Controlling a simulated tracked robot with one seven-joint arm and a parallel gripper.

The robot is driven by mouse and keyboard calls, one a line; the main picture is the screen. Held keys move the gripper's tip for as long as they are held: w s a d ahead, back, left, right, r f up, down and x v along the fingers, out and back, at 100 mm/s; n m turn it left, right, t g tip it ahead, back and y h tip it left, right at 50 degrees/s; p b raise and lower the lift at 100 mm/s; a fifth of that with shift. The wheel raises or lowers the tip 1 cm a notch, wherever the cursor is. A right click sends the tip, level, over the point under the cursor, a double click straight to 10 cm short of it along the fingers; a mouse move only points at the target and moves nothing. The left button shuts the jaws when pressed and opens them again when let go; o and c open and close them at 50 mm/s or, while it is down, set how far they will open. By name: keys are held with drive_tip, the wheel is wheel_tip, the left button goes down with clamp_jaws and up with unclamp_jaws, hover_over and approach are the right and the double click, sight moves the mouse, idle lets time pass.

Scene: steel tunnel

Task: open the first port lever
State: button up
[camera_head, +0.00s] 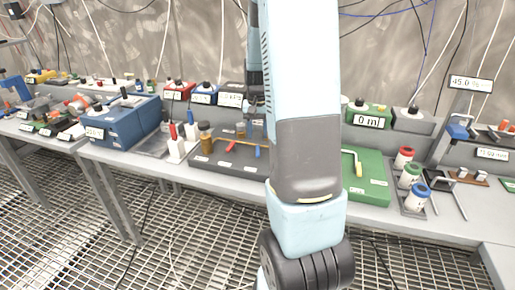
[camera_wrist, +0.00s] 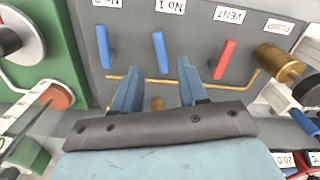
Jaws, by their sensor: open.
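In the wrist view, a dark grey panel (camera_wrist: 195,20) carries two blue levers and one red lever with upside-down labels. The blue lever by the "No 1" label (camera_wrist: 160,52) is in the middle. The other blue lever (camera_wrist: 103,47) is at left by a partly cut-off label, and the red VENT lever (camera_wrist: 224,60) is at right. My gripper (camera_wrist: 158,77) is open and empty, its fingertips pointing toward the No 1 lever, one to each side of its line in the picture. Contact cannot be told.
A brass fitting (camera_wrist: 279,62) by the PUMP label stands right of the red lever, and a thin brass pipe (camera_wrist: 140,78) runs along the panel. A green block (camera_head: 368,188) and capped bottles (camera_head: 411,176) are at right on the bench. A blue box (camera_head: 122,118) stands at left.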

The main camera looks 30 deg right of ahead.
sight(258, 151)
wheel_tip(258, 151, down, 7)
drive_tip(key=shift+f, duration=0.1)
idle(0.3)
drive_tip(key=shift+c, duration=0.4)
clamp_jaws()
